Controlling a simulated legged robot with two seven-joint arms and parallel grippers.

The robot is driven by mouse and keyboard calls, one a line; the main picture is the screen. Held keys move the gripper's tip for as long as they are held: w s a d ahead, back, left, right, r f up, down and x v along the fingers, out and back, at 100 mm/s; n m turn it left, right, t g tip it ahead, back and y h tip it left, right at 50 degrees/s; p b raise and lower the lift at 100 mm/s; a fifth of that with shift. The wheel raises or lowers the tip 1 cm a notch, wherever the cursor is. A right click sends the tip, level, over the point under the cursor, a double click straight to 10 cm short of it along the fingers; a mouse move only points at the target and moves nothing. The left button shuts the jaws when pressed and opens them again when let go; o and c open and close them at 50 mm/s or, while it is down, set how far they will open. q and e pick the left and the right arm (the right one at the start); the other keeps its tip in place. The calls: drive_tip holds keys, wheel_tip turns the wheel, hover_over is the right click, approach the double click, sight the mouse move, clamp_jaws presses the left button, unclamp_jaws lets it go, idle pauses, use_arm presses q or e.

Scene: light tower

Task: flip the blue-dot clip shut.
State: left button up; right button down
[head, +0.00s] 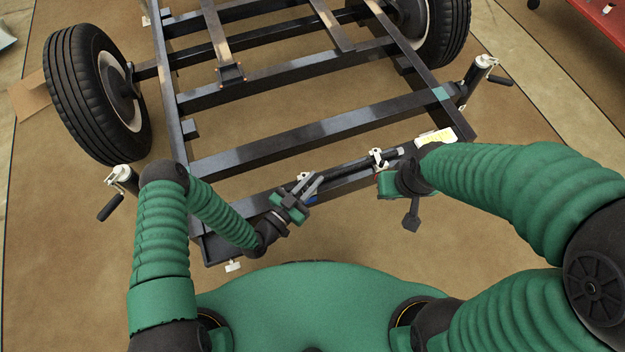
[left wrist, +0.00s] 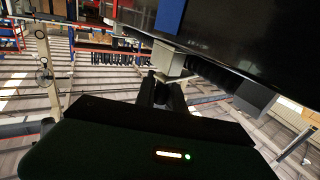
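A second white clip (head: 377,158) sits further right on the mast. My right gripper (head: 388,185) is beside it, its fingers mostly hidden.
The frame's cross beams (head: 290,135) lie beyond the mast. Wheels stand at the left (head: 97,90) and far right (head: 440,30). Jacks stand at the left (head: 120,182) and right (head: 480,75) corners. A yellow-and-white label (head: 435,138) is near my right wrist. The floor in front is clear.

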use_arm(q)
drive_tip(key=shift+a, duration=0.15)
clamp_jaws()
drive_tip(key=shift+w+d+r+n+t+y+p, duration=0.1)
drive_tip(key=shift+d+r+n+t+y+p, duration=0.1)
drive_tip(key=shift+n+t+y+p, duration=0.25)
drive_tip(key=shift+d+r+n+t+y+p, duration=0.1)
drive_tip(key=shift+d+n+t+y+p, duration=0.1)
drive_tip(key=shift+n+t+y+p, duration=0.25)
drive_tip(key=shift+w+d+f+n+t+y+p, duration=0.15)
drive_tip(key=shift+n+t+y+p, duration=0.15)
drive_tip(key=shift+y, duration=0.2)
drive_tip(key=shift+w+a+f+n+t+y+p, duration=0.1)
drive_tip(key=shift+n+y+p, duration=0.05)
drive_tip(key=shift+n+y, duration=0.3)
drive_tip(key=shift+y, duration=0.25)
drive_tip(key=o, duration=0.6)
unclamp_jaws()
drive_tip(key=shift+f, duration=0.1)
